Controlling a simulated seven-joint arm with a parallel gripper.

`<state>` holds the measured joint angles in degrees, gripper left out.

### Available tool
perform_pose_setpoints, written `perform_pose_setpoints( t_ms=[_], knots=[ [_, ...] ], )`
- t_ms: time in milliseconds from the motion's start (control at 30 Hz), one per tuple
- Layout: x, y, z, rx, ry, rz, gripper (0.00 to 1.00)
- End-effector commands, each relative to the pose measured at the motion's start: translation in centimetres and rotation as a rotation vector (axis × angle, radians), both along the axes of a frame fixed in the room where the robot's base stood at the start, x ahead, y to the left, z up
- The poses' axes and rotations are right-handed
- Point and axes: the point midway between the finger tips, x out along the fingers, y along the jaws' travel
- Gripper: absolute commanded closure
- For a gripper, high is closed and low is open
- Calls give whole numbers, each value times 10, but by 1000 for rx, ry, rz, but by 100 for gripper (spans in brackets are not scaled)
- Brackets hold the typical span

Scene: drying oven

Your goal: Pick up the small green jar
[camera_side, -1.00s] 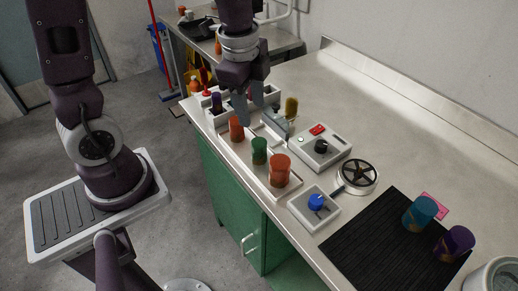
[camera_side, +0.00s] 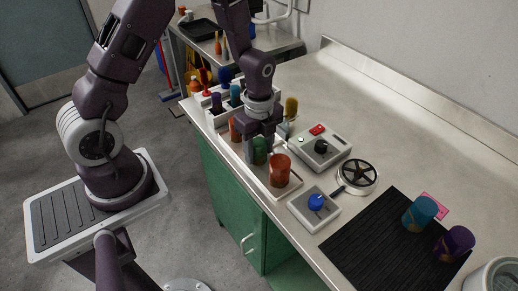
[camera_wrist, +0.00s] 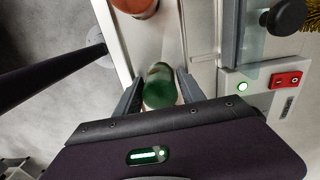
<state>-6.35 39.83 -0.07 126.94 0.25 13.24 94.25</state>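The small green jar (camera_side: 260,152) stands upright on the pale tray at the bench's front edge. An orange-red jar (camera_side: 279,171) stands in front of it, and another orange jar (camera_side: 235,128) is behind it. My gripper (camera_side: 262,150) points down over the green jar and partly hides it in the side view. In the wrist view, the green jar (camera_wrist: 160,88) sits between the two fingers of my gripper (camera_wrist: 160,84). The fingers look open, with a narrow gap beside the jar. An orange jar (camera_wrist: 135,6) shows at the top edge.
A control box (camera_side: 322,150) with a red switch stands right of the tray. A blue-knob box (camera_side: 314,208) is further forward. A dark mat (camera_side: 350,253) carries teal (camera_side: 419,214) and purple (camera_side: 454,244) jars. A rack (camera_side: 217,118) with coloured items stands behind. The bench's back right is clear.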

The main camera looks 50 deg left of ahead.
Motion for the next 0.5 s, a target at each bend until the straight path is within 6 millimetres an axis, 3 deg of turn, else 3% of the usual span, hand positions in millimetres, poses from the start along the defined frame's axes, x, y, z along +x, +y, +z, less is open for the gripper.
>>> perform_pose_setpoints(
  t_ms=[33,200,400,500],
  knots=[
    [0,0,0,0,0,0,65],
    [0,0,0,0,0,0,99],
    [0,0,1,0,-1,0,100],
    [2,0,11,0,-5,0,100]
  ],
)
